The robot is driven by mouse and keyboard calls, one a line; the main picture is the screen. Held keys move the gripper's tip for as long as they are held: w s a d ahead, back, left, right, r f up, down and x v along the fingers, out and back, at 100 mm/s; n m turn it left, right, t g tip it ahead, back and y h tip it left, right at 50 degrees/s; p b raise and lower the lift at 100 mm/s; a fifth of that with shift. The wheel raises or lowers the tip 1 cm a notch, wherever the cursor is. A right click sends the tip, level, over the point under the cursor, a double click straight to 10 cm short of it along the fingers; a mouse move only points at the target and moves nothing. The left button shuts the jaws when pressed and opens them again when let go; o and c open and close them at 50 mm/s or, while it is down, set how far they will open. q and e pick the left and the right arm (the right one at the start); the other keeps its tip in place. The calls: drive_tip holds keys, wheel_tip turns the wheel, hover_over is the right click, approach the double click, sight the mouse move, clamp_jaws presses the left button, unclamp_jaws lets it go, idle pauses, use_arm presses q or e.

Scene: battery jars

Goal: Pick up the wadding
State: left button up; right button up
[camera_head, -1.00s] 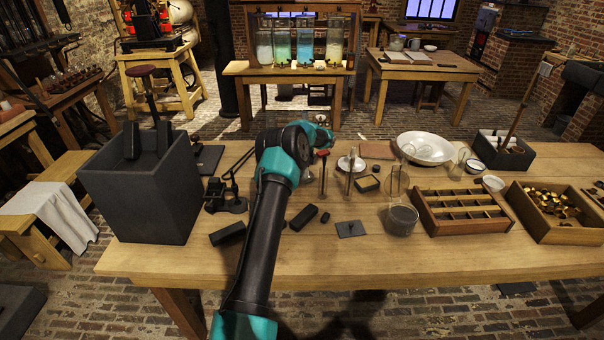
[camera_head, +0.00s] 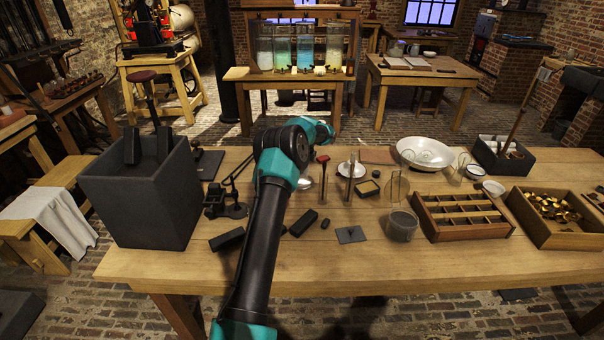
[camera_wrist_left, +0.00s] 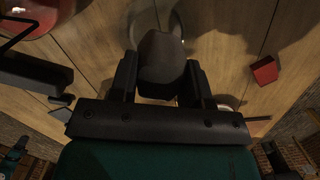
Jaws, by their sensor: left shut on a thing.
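My left gripper (camera_wrist_left: 160,82) is shut on a dark grey, rounded lump, which I take to be the wadding (camera_wrist_left: 160,58). The lump sits between the two black fingers in the left wrist view, above the wooden table. In the head view my left arm reaches in over the table from the front, and its teal wrist hides the fingers and the lump.
On the table (camera_head: 330,275) stand a dark box (camera_head: 145,205), a glass beaker (camera_head: 401,226), a divided wooden tray (camera_head: 462,216), a box of brass parts (camera_head: 555,215) and a white basin (camera_head: 424,152). Small dark blocks lie near my arm. The front edge is clear.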

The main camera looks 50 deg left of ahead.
use_arm(q)
wheel_tip(320, 180, up, 6)
drive_tip(key=shift+f, duration=0.1)
idle(0.4)
